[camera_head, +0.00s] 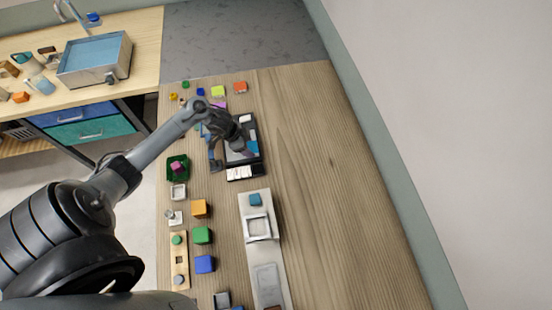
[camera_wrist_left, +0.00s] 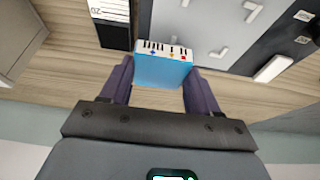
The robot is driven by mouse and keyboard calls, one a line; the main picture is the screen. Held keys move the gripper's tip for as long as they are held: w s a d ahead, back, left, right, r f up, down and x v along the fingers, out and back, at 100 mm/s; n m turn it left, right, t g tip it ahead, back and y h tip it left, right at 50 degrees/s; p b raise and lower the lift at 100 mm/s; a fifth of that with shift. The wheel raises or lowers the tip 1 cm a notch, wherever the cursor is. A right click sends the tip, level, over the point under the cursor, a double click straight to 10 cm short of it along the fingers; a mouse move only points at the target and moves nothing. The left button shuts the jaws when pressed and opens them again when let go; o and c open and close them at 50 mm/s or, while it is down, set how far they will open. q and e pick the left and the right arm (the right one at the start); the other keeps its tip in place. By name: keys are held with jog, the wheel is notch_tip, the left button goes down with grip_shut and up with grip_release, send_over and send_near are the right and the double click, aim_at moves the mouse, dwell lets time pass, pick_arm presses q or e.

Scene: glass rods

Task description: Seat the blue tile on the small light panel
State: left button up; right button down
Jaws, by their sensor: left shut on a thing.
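A blue tile (camera_wrist_left: 163,71) with a white edge carrying dark marks and small coloured shapes shows in the left wrist view. My left gripper (camera_wrist_left: 160,76) is shut on it, with one purple finger on each side. In the head view my left gripper (camera_head: 245,147) is over the dark-framed board, and its wrist hides part of it. A grey panel (camera_wrist_left: 215,38) with white corner marks lies just beyond the tile in the wrist view; I cannot tell whether the tile touches it. The panel also shows in the head view (camera_head: 235,156). My right gripper is not in view.
Coloured blocks, including an orange block (camera_head: 199,208) and a green block (camera_head: 202,235), stand along the table's left side. A pale tray (camera_head: 268,253) lies nearer. A green bin (camera_head: 178,167) is left of the board. The table's right side is clear.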

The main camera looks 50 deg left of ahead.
pick_arm(q)
jog(key=a+r, duration=0.1)
jog(key=a, duration=0.3)
jog(key=a+r, duration=0.1)
jog(key=a, duration=0.1)
jog(key=shift+s+r, duration=0.15)
jog(key=shift+r, duration=0.2)
notch_tip(320, 180, down, 4)
jog(key=b, duration=0.4)
jog(key=shift+d+r, duration=0.1)
jog(key=shift+r, duration=0.1)
jog(key=shift+f+b, duration=0.45)
jog(key=shift+f, duration=0.5)
jog(key=o, duration=1.2)
jog(key=shift+o, duration=0.2)
